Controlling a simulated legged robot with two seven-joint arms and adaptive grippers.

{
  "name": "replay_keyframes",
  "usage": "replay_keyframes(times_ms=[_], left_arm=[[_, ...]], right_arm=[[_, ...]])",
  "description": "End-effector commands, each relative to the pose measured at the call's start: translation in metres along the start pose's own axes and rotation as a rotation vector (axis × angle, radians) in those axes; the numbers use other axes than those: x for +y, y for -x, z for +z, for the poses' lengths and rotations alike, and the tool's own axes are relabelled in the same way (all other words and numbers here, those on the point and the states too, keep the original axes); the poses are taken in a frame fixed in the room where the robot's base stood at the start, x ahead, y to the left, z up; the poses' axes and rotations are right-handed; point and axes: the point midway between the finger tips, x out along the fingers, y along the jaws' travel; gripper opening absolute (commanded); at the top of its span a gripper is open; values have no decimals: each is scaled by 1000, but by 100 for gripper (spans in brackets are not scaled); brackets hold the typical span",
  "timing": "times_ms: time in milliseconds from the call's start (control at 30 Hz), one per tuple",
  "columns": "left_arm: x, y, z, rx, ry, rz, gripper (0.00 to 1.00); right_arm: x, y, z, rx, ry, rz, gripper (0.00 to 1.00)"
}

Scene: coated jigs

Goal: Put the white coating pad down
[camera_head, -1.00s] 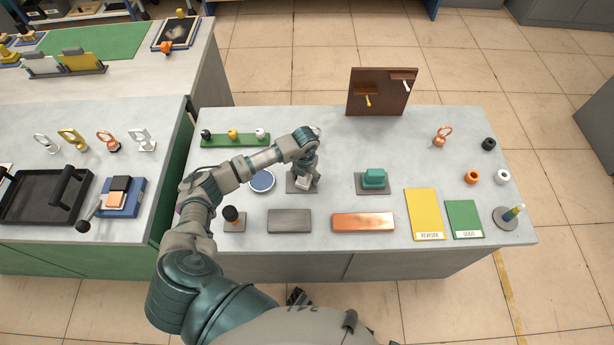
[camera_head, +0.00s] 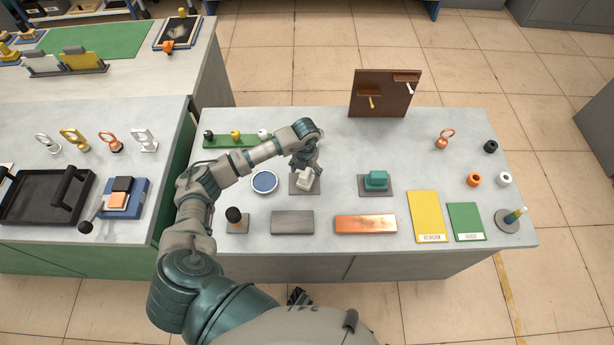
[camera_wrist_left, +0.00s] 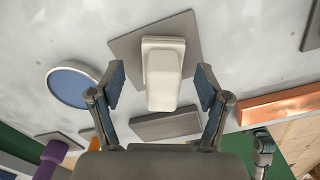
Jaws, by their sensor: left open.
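The white coating pad (camera_head: 305,181) sits on a square grey plate (camera_head: 293,188) near the middle of the table. In the left wrist view the white pad (camera_wrist_left: 163,75) lies on the grey plate (camera_wrist_left: 125,47), between and beyond my fingertips. My left gripper (camera_head: 302,165) is just behind and above the pad. In the left wrist view its two blue-padded fingers (camera_wrist_left: 160,87) are spread wide, one on each side of the pad, with gaps to it.
A blue round dish (camera_head: 264,182) is left of the plate. A teal pad (camera_head: 376,178) on its own plate is to the right. A grey bar (camera_head: 292,222) and a copper bar (camera_head: 365,224) lie in front. A brown peg board (camera_head: 384,92) stands behind.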

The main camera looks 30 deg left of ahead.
Motion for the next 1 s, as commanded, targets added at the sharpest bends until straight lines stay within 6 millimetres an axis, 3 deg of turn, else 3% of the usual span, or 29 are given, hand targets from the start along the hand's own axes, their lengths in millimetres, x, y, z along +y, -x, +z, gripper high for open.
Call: replay_keyframes(times_ms=[33,200,400,1000], left_arm=[[0,15,1,-4,0,0,76],[-1,52,1,-4,0,2,76],[-4,80,0,-2,0,5,76],[-1,84,0,0,1,2,76]], right_arm=[[0,0,0,3,0,0,80],[-3,-5,4,3,1,-3,80],[-5,-8,5,5,3,-6,80],[-1,-9,0,10,1,-1,80]])
